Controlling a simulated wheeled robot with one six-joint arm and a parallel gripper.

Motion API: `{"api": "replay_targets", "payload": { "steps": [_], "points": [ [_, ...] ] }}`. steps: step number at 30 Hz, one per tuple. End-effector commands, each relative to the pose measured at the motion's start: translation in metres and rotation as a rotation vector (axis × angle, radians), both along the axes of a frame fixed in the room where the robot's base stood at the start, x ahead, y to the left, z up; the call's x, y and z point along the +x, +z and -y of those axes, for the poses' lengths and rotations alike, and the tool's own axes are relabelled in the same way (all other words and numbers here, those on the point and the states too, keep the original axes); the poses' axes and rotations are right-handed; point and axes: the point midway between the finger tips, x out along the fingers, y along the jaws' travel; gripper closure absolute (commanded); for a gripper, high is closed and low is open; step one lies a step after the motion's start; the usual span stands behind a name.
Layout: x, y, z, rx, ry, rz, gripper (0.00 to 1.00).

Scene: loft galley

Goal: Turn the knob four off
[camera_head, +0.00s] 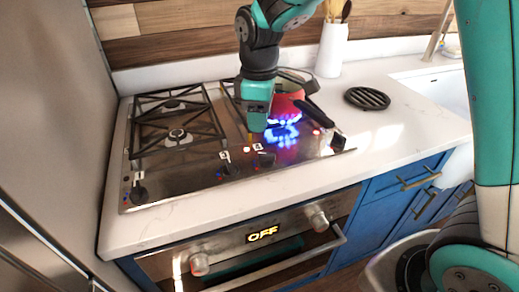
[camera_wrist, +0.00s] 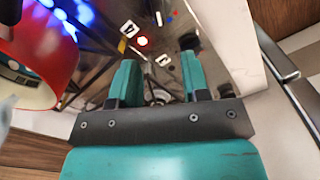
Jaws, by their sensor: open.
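The cooktop (camera_head: 185,170) has a row of black knobs along its front edge. The far-right knob (camera_head: 337,142), apparently knob four, stands beside a small red light; its number is not readable. Knobs two (camera_head: 230,170) and three (camera_head: 265,158) are nearer the middle, and knob one (camera_head: 138,193) is at the left. Blue flame (camera_head: 283,130) burns at the right front burner. My gripper (camera_head: 257,128) points down over the cooktop, left of the flame and of the far-right knob. In the wrist view its fingers (camera_wrist: 160,78) are apart, with no object clearly held.
A red pot (camera_head: 287,100) with a dark handle is at the right burners, close beside my gripper; it also shows in the wrist view (camera_wrist: 38,50). A black trivet (camera_head: 367,98) and a white utensil holder (camera_head: 331,52) stand on the counter. The oven display (camera_head: 262,234) reads OFF.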

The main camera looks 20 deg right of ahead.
Motion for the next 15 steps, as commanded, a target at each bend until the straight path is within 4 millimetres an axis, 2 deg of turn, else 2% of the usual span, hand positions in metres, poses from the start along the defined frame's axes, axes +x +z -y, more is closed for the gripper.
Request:
{"api": "replay_targets", "payload": {
  "steps": [3,9,15],
  "points": [
    [-0.001,-0.029,0.000,-0.001,0.000,-0.006,0.57],
    [-0.001,-0.069,0.000,-0.001,-0.001,-0.004,0.57],
    [-0.001,-0.093,0.000,0.000,-0.001,-0.001,0.57]
  ]
}}
